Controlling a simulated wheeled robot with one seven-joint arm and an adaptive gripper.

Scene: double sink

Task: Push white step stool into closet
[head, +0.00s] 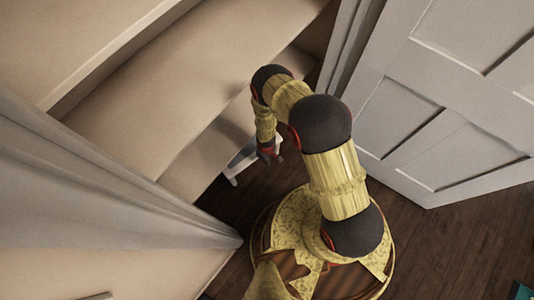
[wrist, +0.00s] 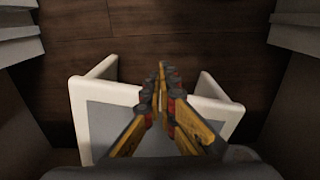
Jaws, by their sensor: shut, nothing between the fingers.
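The white step stool (head: 240,163) shows only in part in the head view, low beside my gripper, with the rest hidden behind the arm and gripper. In the wrist view the stool (wrist: 88,102) lies under my gripper, with a white frame, a grey top and two white ends pointing up the picture. My gripper (head: 270,157) reaches down at the closet opening. In the wrist view its fingers (wrist: 163,78) are shut and empty, overlapping the stool; I cannot tell whether they touch it. The closet (head: 165,80) has beige inner walls.
An open white panelled door (head: 450,90) stands to the right. White door trim (head: 90,185) borders the opening on the left. The dark wooden floor (head: 460,245) is clear at the lower right, except for a teal object (head: 523,291) at the corner.

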